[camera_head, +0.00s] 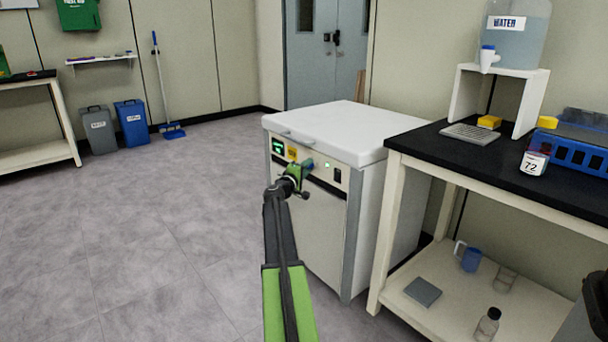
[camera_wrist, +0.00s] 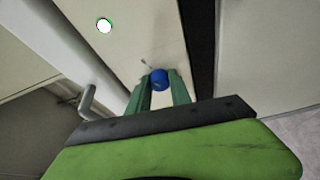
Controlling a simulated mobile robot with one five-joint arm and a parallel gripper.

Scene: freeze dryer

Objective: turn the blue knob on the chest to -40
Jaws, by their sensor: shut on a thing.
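The white chest (camera_head: 330,128) stands in the middle of the head view, its lid down. Its front panel has a green lit display (camera_head: 279,146), a yellow label (camera_head: 292,153) and a small green light (camera_head: 327,165). My gripper (camera_head: 305,166) reaches the panel and covers the knob there. In the wrist view the blue knob (camera_wrist: 159,79) sits between the fingertips of my gripper (camera_wrist: 160,88), which is shut on it. The knob's pointer and scale cannot be read. The display's digits are too small to read.
A black-topped bench (camera_head: 450,155) stands close on the chest's right, with a water dispenser (camera_head: 517,35), a blue rack (camera_head: 575,150) and a timer reading 72 (camera_head: 533,164). A lid handle (camera_wrist: 88,102) juts out near my gripper. The floor on the left is clear.

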